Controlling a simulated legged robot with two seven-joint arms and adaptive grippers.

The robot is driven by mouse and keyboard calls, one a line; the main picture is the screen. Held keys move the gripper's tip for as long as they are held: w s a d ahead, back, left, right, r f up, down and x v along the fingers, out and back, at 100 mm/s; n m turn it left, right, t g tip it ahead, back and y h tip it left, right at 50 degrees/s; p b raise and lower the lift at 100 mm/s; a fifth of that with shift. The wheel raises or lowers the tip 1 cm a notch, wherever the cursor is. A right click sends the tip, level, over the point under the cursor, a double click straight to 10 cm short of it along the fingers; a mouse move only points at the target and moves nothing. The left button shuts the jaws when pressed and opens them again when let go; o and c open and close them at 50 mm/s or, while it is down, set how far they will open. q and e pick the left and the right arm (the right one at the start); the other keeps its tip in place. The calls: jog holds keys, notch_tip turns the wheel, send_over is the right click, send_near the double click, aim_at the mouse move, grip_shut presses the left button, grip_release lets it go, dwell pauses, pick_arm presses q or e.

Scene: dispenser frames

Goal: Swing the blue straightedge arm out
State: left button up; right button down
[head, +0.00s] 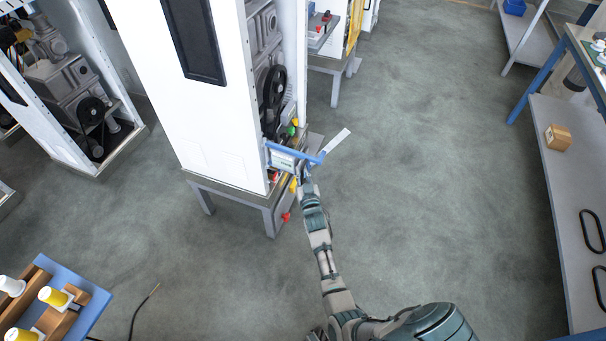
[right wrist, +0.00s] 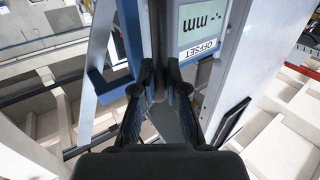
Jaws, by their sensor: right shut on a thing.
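The blue straightedge arm (head: 312,158) extends from the lower front of the open white machine cabinet, with a pale flat strip (head: 338,141) angling out to the right at its end. My right gripper (head: 304,172) is at the arm from below. In the right wrist view the right gripper (right wrist: 160,82) is shut on a narrow upright bar of the arm, and its fingers partly hide the grip. Blue parts (right wrist: 108,86) of the arm show left of the fingers. My left gripper is out of view.
The white cabinet (head: 190,110) stands on a grey stand (head: 235,197). Black pulleys (head: 272,88) and coloured knobs sit inside its open side. A shelf (head: 560,190) with a small carton (head: 558,137) is at the right. The floor between is clear.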

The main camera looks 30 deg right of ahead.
jog(key=shift+w+d+r, duration=0.15)
jog(key=shift+w+r, duration=0.1)
jog(key=shift+w, duration=0.1)
jog(key=shift+d+f, duration=0.25)
jog(key=shift+d, duration=0.1)
jog(key=c, duration=1.3)
grip_release()
jog(key=shift+a, duration=0.2)
jog(key=shift+o, duration=0.5)
jog(key=shift+a+r, duration=0.1)
jog(key=shift+a, duration=0.35)
jog(key=shift+d, duration=0.35)
jog(key=shift+s+d+f, duration=0.15)
jog(key=shift+s+f, duration=0.05)
jog(key=shift+s, duration=0.05)
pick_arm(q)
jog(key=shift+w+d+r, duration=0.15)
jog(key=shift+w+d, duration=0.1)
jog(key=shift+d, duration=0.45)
pick_arm(e)
jog(key=v, duration=1.1)
jog(key=shift+s+a, duration=0.2)
jog(key=shift+a, duration=0.05)
jog(key=shift+r, duration=0.1)
